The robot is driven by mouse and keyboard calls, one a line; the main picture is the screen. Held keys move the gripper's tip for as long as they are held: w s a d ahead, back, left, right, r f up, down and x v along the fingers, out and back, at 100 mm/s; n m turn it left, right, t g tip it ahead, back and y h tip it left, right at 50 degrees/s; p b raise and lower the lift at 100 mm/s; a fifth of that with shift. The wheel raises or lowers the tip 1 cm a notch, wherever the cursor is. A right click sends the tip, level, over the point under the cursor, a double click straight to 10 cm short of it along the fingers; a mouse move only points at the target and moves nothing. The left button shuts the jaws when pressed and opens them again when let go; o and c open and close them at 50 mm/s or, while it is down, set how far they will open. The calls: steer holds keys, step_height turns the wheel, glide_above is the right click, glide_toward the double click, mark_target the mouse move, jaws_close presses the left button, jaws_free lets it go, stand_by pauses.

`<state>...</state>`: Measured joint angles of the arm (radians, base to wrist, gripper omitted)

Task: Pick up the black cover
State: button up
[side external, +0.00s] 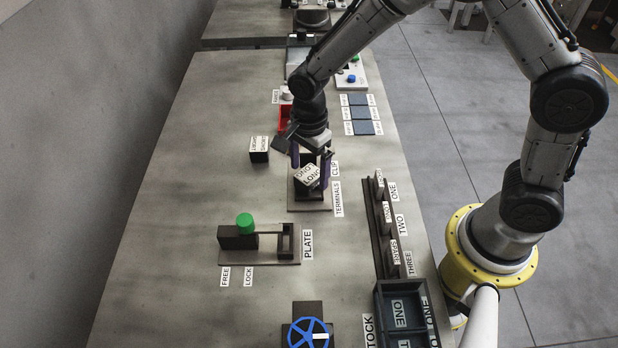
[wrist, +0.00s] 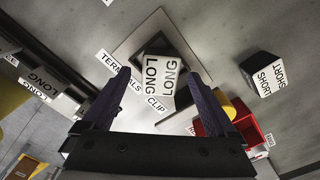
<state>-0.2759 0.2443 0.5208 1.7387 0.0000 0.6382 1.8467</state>
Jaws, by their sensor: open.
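A black cover with white LONG labels (side external: 308,177) sits at the fixture marked TERMINALS and CLIP (side external: 310,205). It also shows in the wrist view (wrist: 160,80), turned at an angle to the fixture's base plate. My gripper (side external: 311,168) is open above it and points down. In the wrist view my gripper (wrist: 158,76) has one finger to each side of the LONG cover; I cannot tell whether they touch it. A second black block with SHORT labels (side external: 259,151) stands apart on the table, also in the wrist view (wrist: 263,75).
A red bin (side external: 284,116) stands behind the fixture. A PLATE fixture with a green knob (side external: 245,222) is in front. A dark rack (side external: 385,228) and compartment tray (side external: 378,305) line the right edge. A blue handwheel (side external: 307,333) is nearest. The table's left side is clear.

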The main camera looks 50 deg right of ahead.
steer(key=shift+f, duration=0.95)
steer(key=c, duration=1.4)
jaws_close()
steer(key=shift+r, duration=0.2)
